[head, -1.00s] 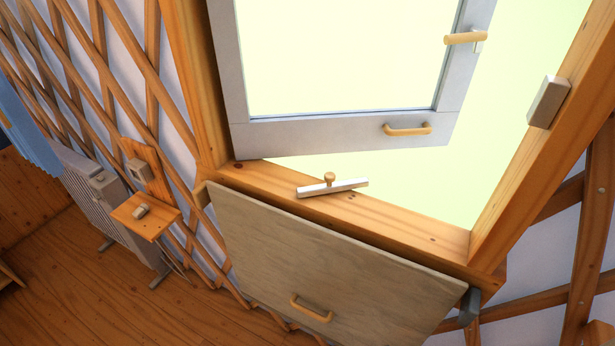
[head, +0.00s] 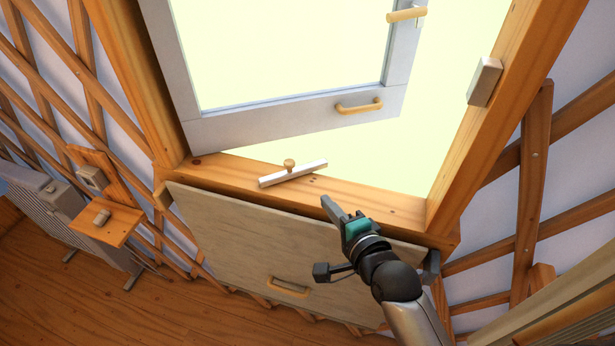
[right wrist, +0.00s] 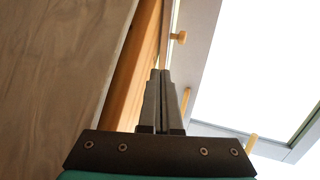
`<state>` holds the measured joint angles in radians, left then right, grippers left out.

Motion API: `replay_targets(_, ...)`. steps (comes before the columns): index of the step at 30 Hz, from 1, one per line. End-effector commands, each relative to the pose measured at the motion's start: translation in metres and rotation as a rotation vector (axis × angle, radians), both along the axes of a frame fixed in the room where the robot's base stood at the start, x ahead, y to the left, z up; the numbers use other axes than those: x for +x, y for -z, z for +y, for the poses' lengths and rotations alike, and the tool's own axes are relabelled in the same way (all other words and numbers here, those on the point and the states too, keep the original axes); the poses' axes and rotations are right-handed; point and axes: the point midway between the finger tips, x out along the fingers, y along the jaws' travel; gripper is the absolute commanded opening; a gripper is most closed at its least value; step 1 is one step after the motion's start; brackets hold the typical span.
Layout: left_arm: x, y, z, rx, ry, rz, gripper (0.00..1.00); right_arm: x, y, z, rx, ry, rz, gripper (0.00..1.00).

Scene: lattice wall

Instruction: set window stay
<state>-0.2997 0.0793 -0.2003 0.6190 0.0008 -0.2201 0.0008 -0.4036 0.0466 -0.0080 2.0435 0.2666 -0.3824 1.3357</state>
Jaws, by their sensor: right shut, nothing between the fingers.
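The white window stay bar (head: 305,174) with its round wooden knob (head: 289,164) lies slanted across the wooden sill (head: 375,200). The knob also shows in the right wrist view (right wrist: 179,37), ahead of the fingertips and a little to the right. The grey window sash (head: 270,128) stands open, with a yellow pull handle (head: 358,107) on its bottom rail and a lever handle (head: 406,15) on its side. My right gripper (head: 328,204) is shut and empty, near the sill's front edge, apart from the stay. My left gripper is not in view.
A pale flap panel (head: 225,225) with a handle (head: 288,287) hangs below the sill. A grey block (head: 485,81) sits on the right window post. A radiator (head: 50,210) and small shelf (head: 108,222) stand at left. The opening beside the sash is clear.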

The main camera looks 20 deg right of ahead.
Motion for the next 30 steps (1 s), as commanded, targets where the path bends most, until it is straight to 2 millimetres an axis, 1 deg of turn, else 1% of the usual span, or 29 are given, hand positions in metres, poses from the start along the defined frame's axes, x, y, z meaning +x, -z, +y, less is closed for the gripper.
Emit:
replay_targets(1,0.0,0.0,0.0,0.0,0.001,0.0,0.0,0.009,0.002,0.001,-0.001,0.0,-0.002,0.0)
replay_targets(10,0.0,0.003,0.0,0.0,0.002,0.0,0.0,0.055,0.017,0.007,-0.003,-0.001,-0.001,0.0)
replay_targets(15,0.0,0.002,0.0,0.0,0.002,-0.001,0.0,0.078,0.018,0.01,-0.002,-0.002,-0.002,0.0)
replay_targets(21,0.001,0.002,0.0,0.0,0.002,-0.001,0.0,0.095,0.019,0.011,-0.003,-0.002,0.0,0.0)
replay_targets(25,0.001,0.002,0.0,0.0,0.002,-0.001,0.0,0.099,0.018,0.012,-0.003,-0.001,0.0,0.0)
replay_targets(30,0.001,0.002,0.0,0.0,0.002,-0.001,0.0,0.099,0.019,0.012,-0.003,-0.001,0.0,0.0)
